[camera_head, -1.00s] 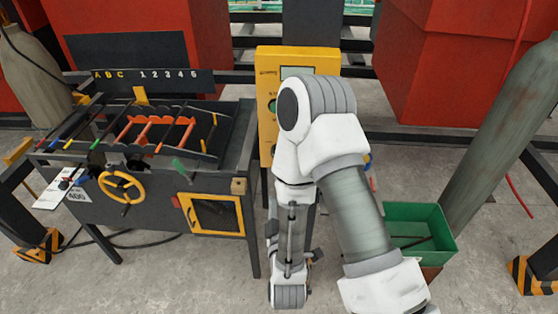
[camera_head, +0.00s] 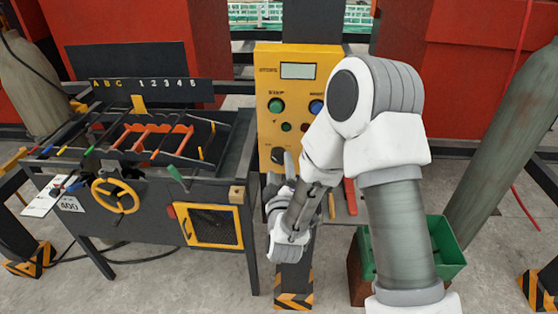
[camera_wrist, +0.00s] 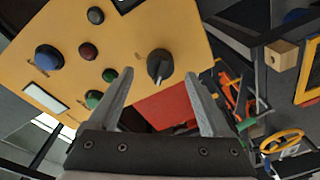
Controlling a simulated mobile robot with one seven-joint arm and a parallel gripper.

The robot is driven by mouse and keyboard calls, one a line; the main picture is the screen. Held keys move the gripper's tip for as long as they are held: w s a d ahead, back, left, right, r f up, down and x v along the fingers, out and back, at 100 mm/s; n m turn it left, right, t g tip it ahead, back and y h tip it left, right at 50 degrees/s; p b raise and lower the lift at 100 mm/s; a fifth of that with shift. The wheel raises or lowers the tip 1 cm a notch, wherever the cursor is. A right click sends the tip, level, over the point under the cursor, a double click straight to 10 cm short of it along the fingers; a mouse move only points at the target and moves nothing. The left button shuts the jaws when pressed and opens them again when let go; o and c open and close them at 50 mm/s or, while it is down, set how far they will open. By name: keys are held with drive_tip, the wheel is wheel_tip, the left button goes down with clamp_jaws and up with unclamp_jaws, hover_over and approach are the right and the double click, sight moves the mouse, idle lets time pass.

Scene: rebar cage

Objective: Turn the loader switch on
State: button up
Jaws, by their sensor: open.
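A yellow control panel (camera_head: 264,100) stands upright behind my arm in the head view. It also fills the upper left of the wrist view (camera_wrist: 115,55). A black rotary switch (camera_wrist: 160,66) with a raised grip sits on it, and its dark edge shows low on the panel in the head view (camera_head: 278,155). I cannot read its label or its setting. My gripper (camera_wrist: 159,76) is open and empty, facing the panel. The switch appears between the fingertips, seemingly just beyond them; contact is not visible. In the head view my gripper (camera_head: 284,172) is partly hidden by my arm.
The panel has a green button (camera_head: 276,105), a blue button (camera_head: 317,106) and a small screen (camera_head: 297,71). A dark bench with a yellow handwheel (camera_head: 118,195) stands at left. A green bin (camera_head: 449,245) and a grey cylinder (camera_head: 500,140) are at right.

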sight(279, 161)
drive_tip(key=shift+w+a, duration=0.1)
drive_tip(key=shift+w, duration=1.55)
clamp_jaws()
